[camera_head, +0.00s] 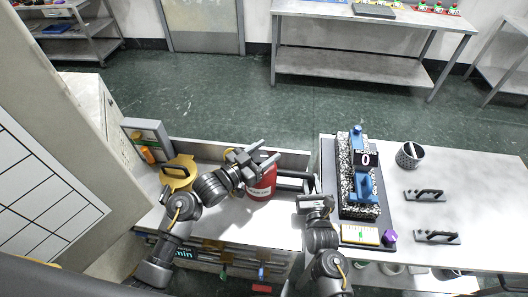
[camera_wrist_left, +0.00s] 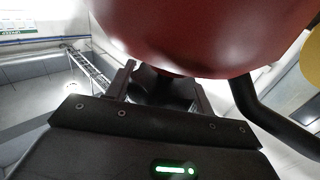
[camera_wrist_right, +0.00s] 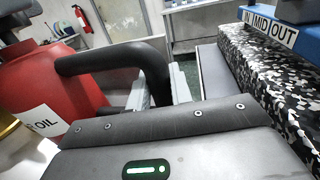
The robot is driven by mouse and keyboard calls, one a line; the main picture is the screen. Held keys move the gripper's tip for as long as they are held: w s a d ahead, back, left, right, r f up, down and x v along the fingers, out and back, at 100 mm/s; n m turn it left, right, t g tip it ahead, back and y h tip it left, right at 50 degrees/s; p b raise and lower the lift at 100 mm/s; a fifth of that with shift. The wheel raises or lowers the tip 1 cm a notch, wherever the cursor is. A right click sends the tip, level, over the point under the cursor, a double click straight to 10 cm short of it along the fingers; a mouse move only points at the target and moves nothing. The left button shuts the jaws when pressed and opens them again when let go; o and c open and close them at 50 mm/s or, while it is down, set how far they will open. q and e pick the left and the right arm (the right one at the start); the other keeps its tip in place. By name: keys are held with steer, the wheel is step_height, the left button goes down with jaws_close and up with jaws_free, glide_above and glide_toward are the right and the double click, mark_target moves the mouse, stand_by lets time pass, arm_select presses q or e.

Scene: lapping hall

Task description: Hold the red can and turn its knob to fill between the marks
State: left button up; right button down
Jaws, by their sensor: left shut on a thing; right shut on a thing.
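The red can (camera_head: 264,186) with a white "OIL" label stands upright on the left bench; it also shows in the right wrist view (camera_wrist_right: 45,85). Its black handle (camera_head: 290,187) sticks out to the right. My right gripper (camera_wrist_right: 160,92) is shut on this handle. My left gripper (camera_head: 262,152) is at the top of the can, shut on a dark part (camera_wrist_left: 150,84) that looks like the knob. The can's body (camera_wrist_left: 200,35) fills the top of the left wrist view. The arm and gripper cover the can's top in the head view. I cannot see any fill marks clearly.
A yellow round-topped container (camera_head: 178,172) stands left of the can. On the right bench, a dark tray (camera_head: 331,165) holds a speckled block (camera_head: 345,190) with a "0" display and blue parts. A purple knob (camera_head: 389,237), a cup (camera_head: 410,155) and black handles (camera_head: 424,195) are nearby.

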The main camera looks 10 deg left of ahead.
arm_select(q)
steer(key=shift+m+g+h, duration=0.4)
steer(key=shift+h, duration=0.1)
steer(key=o, duration=1)
